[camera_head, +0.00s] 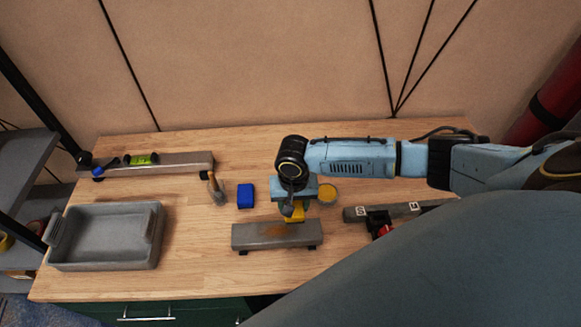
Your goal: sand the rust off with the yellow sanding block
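The yellow sanding block (296,215) shows just below my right gripper (294,207), at the far edge of a grey metal bar (252,237). A brown rust patch (281,231) lies on the middle of the bar's top. My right gripper points down and appears shut on the yellow block; the wrist and fingers hide much of it. I cannot tell whether the block touches the bar. My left gripper is not in view.
A blue block (245,196), a cup with a brush (217,191) and a round yellow-topped tin (327,193) stand behind the bar. A grey tray (105,257) is at left, a beam with a green level (141,159) behind it. A clamped bar (356,214) lies right.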

